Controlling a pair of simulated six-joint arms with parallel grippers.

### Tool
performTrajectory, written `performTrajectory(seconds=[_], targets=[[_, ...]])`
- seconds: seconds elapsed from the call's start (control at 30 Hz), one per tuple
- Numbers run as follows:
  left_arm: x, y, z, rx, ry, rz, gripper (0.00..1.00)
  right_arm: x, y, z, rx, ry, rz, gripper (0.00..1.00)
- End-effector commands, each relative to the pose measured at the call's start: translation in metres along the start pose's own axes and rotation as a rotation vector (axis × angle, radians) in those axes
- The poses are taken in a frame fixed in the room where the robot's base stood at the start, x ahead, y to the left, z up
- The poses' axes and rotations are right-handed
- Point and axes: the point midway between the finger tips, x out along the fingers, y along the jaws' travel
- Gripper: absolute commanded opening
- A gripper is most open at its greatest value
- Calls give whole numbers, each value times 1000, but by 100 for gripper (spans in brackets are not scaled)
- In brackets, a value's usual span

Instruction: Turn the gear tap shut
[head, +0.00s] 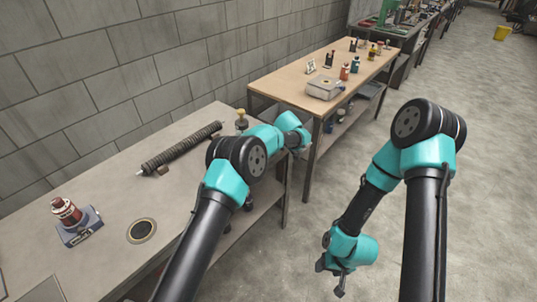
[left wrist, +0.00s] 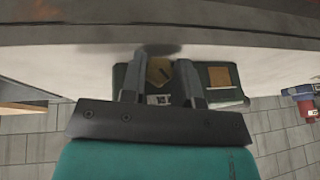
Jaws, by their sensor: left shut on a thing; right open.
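My left arm reaches over the near bench, and its gripper (head: 301,146) is at the bench's right end, small and partly hidden behind its own wrist. In the left wrist view its two fingers (left wrist: 159,92) are shut on a small yellow-brown piece (left wrist: 159,71); I cannot tell whether this is the gear tap. A brass-topped fitting (head: 241,118) stands at the bench's far end, just left of that arm. My right gripper (head: 331,278) hangs open and empty over the floor, pointing down.
A dark ribbed tube (head: 182,147) lies along the near bench (head: 110,190).

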Motion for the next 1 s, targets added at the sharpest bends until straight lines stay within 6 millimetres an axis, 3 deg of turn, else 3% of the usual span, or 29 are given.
performTrajectory(seconds=[0.5,0.53,0.6,1.0], targets=[[-1,1,-2,22,0,-52,5,0,0,0,0,0,0,61],[-1,1,-2,21,0,-52,31,0,0,0,0,0,0,61],[-1,1,-2,22,0,-52,37,0,0,0,0,0,0,61],[-6,1,-1,22,-1,-53,39,0,0,0,0,0,0,61]])
